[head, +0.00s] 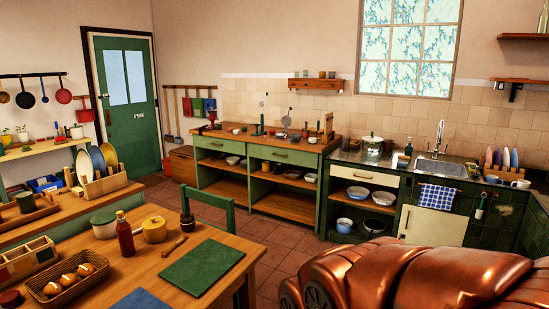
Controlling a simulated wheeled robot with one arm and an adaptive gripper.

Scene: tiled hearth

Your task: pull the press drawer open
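The green wooden press (250,190) stands against the back wall, with a wooden top and open shelves below. Its left drawer (217,146) and right drawer (285,156) sit side by side under the top, both apparently shut, each with a small handle. Another drawer, cream-coloured (365,176), is under the dark counter to the right and also looks shut. I cannot tell from the picture which drawer the task names. My gripper is not in view.
Tiled floor (270,237) is clear before the press. The lower right is blocked from view.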

